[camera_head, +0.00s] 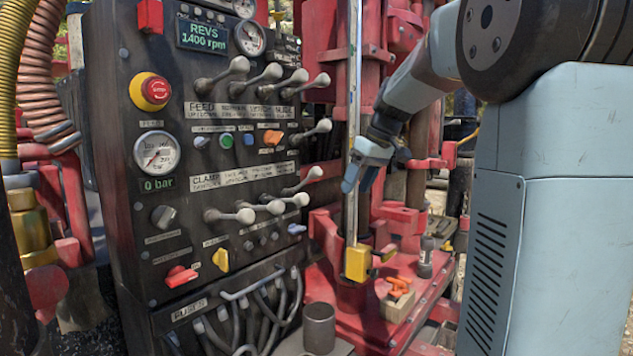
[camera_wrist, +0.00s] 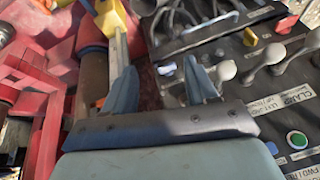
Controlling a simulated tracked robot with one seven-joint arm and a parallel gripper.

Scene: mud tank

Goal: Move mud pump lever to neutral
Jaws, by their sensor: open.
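The black control panel (camera_head: 120,60) carries an upper row of grey ball-ended levers (camera_head: 268,75) and a lower row (camera_head: 258,208). Another lever (camera_head: 312,131) sticks out between them at the panel's right side. I cannot read which one is labelled mud pump. My gripper (camera_head: 359,180) is open and empty, to the right of the panel and apart from the levers. In the wrist view my gripper (camera_wrist: 162,82) has its two blue-grey fingers spread. Pale lever knobs (camera_wrist: 262,58) show right of the fingers, near a CLAMP label.
A vertical steel rod and red mast (camera_head: 354,110) stand beside my gripper. A yellow block (camera_head: 357,262) sits below it. A red emergency button (camera_head: 156,90), gauges and small coloured switches crowd the panel. Hoses (camera_head: 262,315) hang under it, near a dark cup (camera_head: 319,328).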

